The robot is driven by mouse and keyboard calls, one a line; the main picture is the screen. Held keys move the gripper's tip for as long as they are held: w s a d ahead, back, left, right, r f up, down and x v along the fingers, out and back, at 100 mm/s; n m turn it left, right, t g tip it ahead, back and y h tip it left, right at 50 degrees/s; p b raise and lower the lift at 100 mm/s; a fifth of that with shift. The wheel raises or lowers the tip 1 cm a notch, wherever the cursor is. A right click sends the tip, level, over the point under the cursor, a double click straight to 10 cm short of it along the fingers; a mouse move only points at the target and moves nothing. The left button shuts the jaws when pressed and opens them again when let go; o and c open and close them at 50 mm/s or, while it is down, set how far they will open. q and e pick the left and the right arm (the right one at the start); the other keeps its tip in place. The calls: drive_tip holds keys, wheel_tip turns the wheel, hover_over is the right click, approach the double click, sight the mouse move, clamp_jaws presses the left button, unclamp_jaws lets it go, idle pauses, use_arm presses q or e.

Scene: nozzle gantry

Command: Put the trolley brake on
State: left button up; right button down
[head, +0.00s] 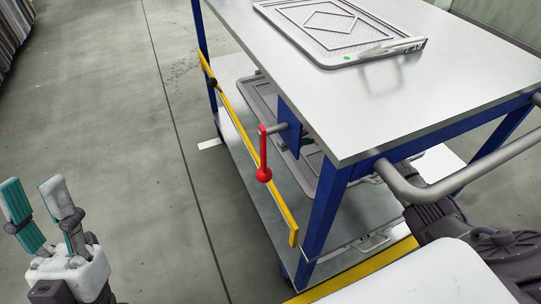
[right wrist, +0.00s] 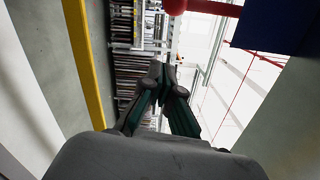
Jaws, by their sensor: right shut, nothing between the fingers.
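The trolley (head: 420,60) has a pale top, a blue frame and a lower shelf. Its red brake lever (head: 262,148) hangs straight down from a grey rod on the near left side, ending in a round knob. The knob (right wrist: 174,5) and the lever also show at the top edge of the right wrist view. My right gripper (right wrist: 163,72) is shut and empty, with the lever ahead of it and apart from it. In the head view its fingers are hidden by the trolley's frame and top. My left gripper (head: 33,192) is open and empty over the floor, left of the trolley.
A yellow rail (head: 232,110) runs along the trolley's left side behind the lever. A grey push handle (head: 455,183) sticks out at the right, close to my right arm. A grey tray (head: 335,28) lies on top; others are below. The left floor is clear.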

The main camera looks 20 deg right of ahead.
drive_tip(key=a, duration=0.2)
drive_tip(key=a+p, duration=0.1)
drive_tip(key=a, duration=0.2)
drive_tip(key=shift+s+a+r+p, duration=0.15)
drive_tip(key=shift+s+a+p, duration=0.1)
drive_tip(key=shift+a+p, duration=0.1)
drive_tip(key=shift+s+a+r+p, duration=0.1)
drive_tip(key=shift+s+r+p, duration=0.05)
drive_tip(key=shift+s+p, duration=0.7)
use_arm(q)
drive_tip(key=w+f+g+y, duration=0.2)
drive_tip(key=w+f+g, duration=0.2)
drive_tip(key=f+g, duration=0.2)
drive_tip(key=w+f+g+y+p, duration=0.1)
drive_tip(key=w+f+g, duration=0.4)
drive_tip(key=f, duration=0.5)
drive_tip(key=shift+w+f+g+y, duration=0.25)
drive_tip(key=shift+g+y, duration=0.55)
drive_tip(key=shift+g, duration=0.3)
use_arm(e)
drive_tip(key=shift+s+a+r, duration=0.1)
drive_tip(key=shift+s+a, duration=0.05)
drive_tip(key=shift+s, duration=0.9)
